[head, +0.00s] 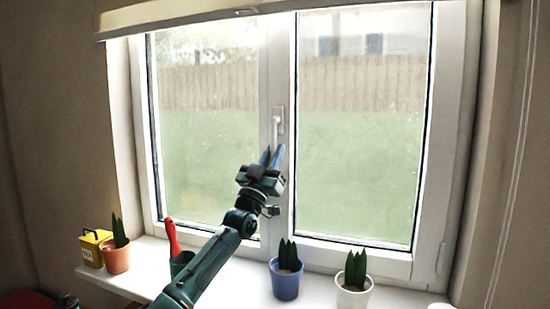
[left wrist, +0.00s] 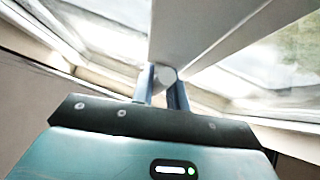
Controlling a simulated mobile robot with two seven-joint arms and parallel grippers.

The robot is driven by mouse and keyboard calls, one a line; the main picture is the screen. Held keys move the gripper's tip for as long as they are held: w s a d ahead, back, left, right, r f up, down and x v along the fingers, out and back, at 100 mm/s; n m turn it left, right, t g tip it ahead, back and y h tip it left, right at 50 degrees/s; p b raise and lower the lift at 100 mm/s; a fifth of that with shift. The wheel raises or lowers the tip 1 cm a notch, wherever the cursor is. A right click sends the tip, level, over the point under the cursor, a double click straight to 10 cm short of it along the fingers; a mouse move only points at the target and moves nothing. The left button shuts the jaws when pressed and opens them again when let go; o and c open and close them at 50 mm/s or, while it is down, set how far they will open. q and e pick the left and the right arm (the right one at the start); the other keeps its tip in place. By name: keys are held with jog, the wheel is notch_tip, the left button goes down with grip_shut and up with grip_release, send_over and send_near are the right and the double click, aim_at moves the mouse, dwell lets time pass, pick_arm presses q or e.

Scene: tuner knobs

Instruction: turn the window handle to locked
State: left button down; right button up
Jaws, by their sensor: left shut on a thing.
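The white window handle (head: 276,128) sits on the middle frame between the two panes. Its lever hangs downward, close to upright. My left gripper (head: 272,155) reaches up from below and is shut on the lower end of the lever. In the left wrist view, the round end of the handle (left wrist: 165,74) shows between the two blue-grey fingers of the left gripper (left wrist: 163,88). The fingers hide part of the lever in the head view. My right gripper is not in view.
On the sill (head: 236,287) stand a yellow container (head: 92,249), an orange plant pot (head: 116,260), a red-handled tool (head: 172,238) in a dark green pot, a blue plant pot (head: 286,284) and a white plant pot (head: 352,294). A rolled blind (head: 180,17) hangs above. Space around the handle is clear.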

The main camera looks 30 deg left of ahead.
pick_arm(q)
jog(key=shift+a, duration=0.1)
jog(key=c, duration=1.4)
grip_release()
jog(key=shift+s+f, duration=0.25)
jog(key=b+v, duration=0.2)
jog(key=v, duration=1)
jog(key=shift+s+f, duration=0.1)
jog(key=shift+s, duration=0.1)
